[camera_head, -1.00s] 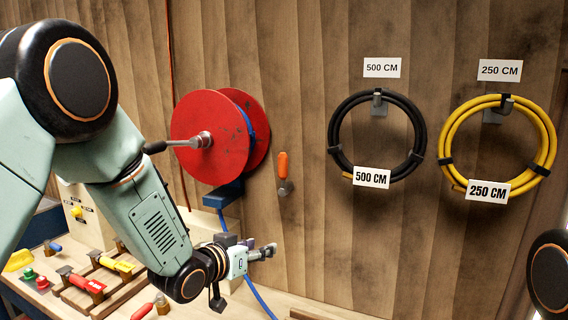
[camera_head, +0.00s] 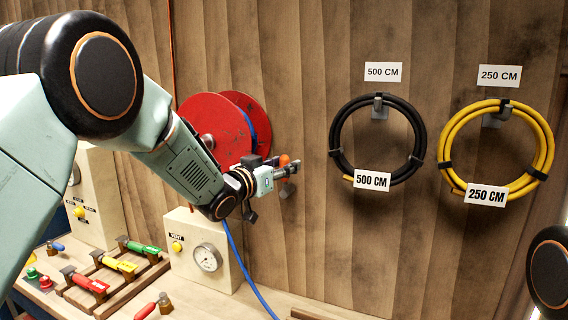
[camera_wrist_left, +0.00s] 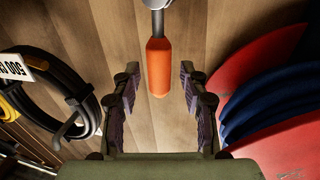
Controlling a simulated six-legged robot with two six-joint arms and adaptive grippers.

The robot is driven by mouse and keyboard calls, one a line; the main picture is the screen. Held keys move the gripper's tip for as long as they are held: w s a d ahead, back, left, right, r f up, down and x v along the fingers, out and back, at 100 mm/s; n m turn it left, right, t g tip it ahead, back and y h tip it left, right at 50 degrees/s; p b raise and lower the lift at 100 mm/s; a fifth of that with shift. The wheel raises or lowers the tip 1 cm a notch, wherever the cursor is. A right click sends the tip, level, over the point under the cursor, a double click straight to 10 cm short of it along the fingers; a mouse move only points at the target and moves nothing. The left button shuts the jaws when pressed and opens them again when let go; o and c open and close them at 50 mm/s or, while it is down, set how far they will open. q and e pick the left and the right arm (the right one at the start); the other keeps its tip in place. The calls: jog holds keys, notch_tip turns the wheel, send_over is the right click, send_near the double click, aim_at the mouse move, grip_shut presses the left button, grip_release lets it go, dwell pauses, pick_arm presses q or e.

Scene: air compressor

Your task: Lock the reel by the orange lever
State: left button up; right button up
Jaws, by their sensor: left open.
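The orange lever (camera_head: 284,160) is on the wooden wall just right of the red reel (camera_head: 236,112); my left gripper partly covers it in the head view. In the left wrist view the lever (camera_wrist_left: 158,66) hangs from a grey metal pivot, and its orange end lies between and slightly beyond my fingertips. My left gripper (camera_head: 286,168) is open, with a finger on each side of the lever and gaps on both sides in the wrist view (camera_wrist_left: 156,82). The reel (camera_wrist_left: 275,95) with blue hose is to the right there. The reel's crank is mostly hidden behind my left arm.
A black hose coil (camera_head: 336,135) and a yellow hose coil (camera_head: 446,160) hang on the wall to the right. Below are a gauge box (camera_head: 190,262) and a bench rack with coloured handles (camera_head: 120,262). The wall between lever and black coil is clear.

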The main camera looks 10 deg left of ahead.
pick_arm(q)
jog(key=shift+w+d+f, duration=0.15)
jog(key=shift+w+d, duration=0.15)
jog(key=shift+w, duration=0.25)
jog(key=shift+s+a, duration=0.1)
jog(key=shift+s, duration=0.1)
jog(key=c, duration=0.4)
grip_shut()
jog(key=shift+w, duration=0.1)
